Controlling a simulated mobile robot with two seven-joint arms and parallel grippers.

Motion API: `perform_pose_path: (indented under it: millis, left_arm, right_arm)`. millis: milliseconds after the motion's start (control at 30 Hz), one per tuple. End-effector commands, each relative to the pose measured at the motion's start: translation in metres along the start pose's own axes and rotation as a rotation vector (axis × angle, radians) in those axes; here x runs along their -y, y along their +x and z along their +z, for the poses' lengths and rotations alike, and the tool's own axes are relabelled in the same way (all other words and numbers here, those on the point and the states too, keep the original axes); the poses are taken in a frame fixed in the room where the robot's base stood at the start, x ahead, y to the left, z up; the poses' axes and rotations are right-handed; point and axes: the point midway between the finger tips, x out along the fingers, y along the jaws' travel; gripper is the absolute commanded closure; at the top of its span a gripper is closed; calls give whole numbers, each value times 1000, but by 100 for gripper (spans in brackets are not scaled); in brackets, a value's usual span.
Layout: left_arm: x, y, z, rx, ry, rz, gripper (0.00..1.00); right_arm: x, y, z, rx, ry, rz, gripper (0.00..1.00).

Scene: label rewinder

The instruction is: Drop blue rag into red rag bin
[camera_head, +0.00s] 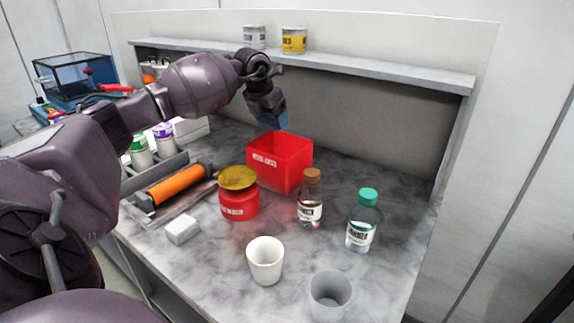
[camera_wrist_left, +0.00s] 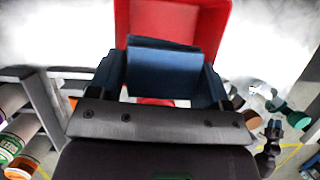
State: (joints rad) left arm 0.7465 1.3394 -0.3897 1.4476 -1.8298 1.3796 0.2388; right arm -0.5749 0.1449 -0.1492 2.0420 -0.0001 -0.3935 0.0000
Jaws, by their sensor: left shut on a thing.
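The blue rag (camera_wrist_left: 165,72) is folded between the dark blue fingers of my left gripper (camera_wrist_left: 160,85), which is shut on it. In the head view, my left gripper (camera_head: 279,116) points down just above the back of the red rag bin (camera_head: 285,162). The bin is an open, square red box with a white label, standing upright on the bench. In the left wrist view the red bin (camera_wrist_left: 122,22) lies beyond the rag, which covers part of it. The bin's inside floor is hidden in the head view.
A red can with a brass top (camera_head: 238,195), a brown-capped bottle (camera_head: 311,200) and a green-capped bottle (camera_head: 364,222) stand in front of the bin. Two cups (camera_head: 265,260) are near the front edge. A shelf (camera_head: 370,76) runs behind. The bench right of the bin is clear.

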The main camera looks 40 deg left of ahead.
Motion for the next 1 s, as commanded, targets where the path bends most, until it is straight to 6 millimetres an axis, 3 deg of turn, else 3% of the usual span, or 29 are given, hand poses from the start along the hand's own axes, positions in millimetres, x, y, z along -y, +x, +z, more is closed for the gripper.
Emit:
perform_pose_path:
  millis: [533,933,967,1000]
  left_arm:
    - [0,48,-20,-4,0,0,47]
    - [0,52,-21,1,0,0,47]
    - [0,52,-21,1,0,0,24]
    - [0,52,-22,1,0,0,18]
  right_arm:
    - [3,6,6,6,-2,-6,57]
    - [1,8,3,1,-14,-8,57]
    - [1,8,4,2,-13,-8,57]
    - [1,8,4,4,-13,-8,57]
